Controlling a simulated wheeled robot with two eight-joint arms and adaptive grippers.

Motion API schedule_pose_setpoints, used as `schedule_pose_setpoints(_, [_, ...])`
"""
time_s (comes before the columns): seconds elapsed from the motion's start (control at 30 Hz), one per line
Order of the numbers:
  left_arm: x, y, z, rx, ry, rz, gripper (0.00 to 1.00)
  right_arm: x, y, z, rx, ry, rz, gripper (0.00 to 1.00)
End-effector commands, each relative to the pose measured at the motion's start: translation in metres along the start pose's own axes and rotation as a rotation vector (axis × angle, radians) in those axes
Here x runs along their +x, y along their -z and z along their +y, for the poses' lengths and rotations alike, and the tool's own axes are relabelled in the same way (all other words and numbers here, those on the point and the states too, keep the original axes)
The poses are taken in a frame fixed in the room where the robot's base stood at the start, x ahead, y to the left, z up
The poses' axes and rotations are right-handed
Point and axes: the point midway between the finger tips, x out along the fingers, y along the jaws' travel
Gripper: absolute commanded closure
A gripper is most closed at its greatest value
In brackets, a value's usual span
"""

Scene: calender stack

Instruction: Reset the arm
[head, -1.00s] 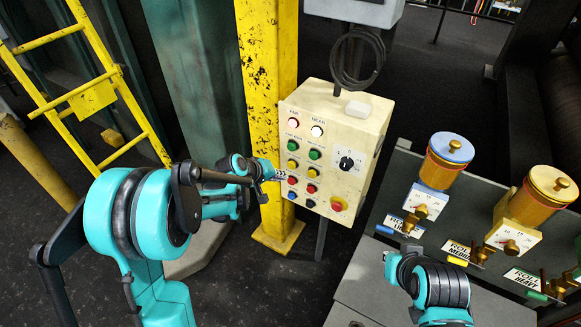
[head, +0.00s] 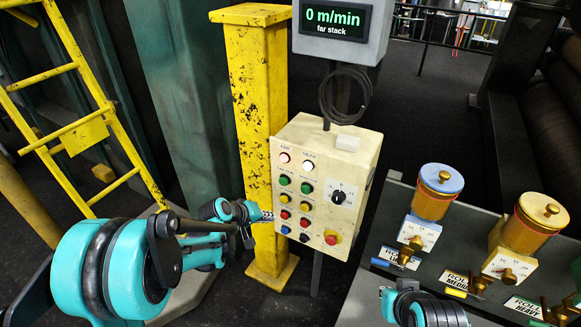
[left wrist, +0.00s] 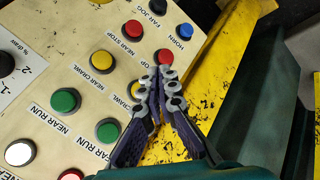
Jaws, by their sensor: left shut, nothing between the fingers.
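My left gripper (head: 266,215) is at the lower left edge of the cream control box (head: 345,155), beside the left column of buttons. Its fingers are shut with nothing between them. In the left wrist view the closed fingertips (left wrist: 166,68) overlap the box face near a red button (left wrist: 164,57) and partly hide the labels there. I cannot tell whether the tips touch the box. Part of my right arm shows at the bottom right of the head view, but its gripper is out of view.
A yellow post (head: 262,120) stands just behind my left gripper. A display (head: 336,20) above the box reads 0 m/min. A yellow ladder (head: 75,120) stands at left. A grey bench (head: 385,265) with blue and yellow valve units is at right.

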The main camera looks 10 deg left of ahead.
Motion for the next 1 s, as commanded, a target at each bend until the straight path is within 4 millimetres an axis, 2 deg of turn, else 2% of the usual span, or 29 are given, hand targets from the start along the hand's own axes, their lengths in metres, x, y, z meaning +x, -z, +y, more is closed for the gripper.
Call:
schedule_pose_setpoints(0.17, [-0.006, -0.002, 0.002, 0.010, 0.007, 0.001, 1.00, 0.000, 0.000, 0.000, 0.000, 0.000, 0.000, 1.00])
schedule_pose_setpoints(0.27, [-0.025, -0.009, 0.008, 0.046, 0.033, 0.004, 1.00, 0.000, 0.000, 0.000, 0.000, 0.000, 0.000, 1.00])
schedule_pose_setpoints(0.5, [-0.104, -0.046, 0.017, 0.212, 0.153, 0.019, 1.00, 0.000, 0.000, 0.000, 0.000, 0.000, 0.000, 1.00])
schedule_pose_setpoints(0.7, [-0.166, -0.087, 0.006, 0.364, 0.258, 0.034, 1.00, 0.000, 0.000, 0.000, 0.000, 0.000, 0.000, 1.00])
schedule_pose_setpoints(0.83, [-0.198, -0.115, -0.009, 0.460, 0.323, 0.042, 1.00, 0.000, 0.000, 0.000, 0.000, 0.000, 0.000, 1.00])
schedule_pose_setpoints(1.0, [-0.223, -0.141, -0.028, 0.556, 0.387, 0.050, 1.00, 0.000, 0.000, 0.000, 0.000, 0.000, 0.000, 1.00])
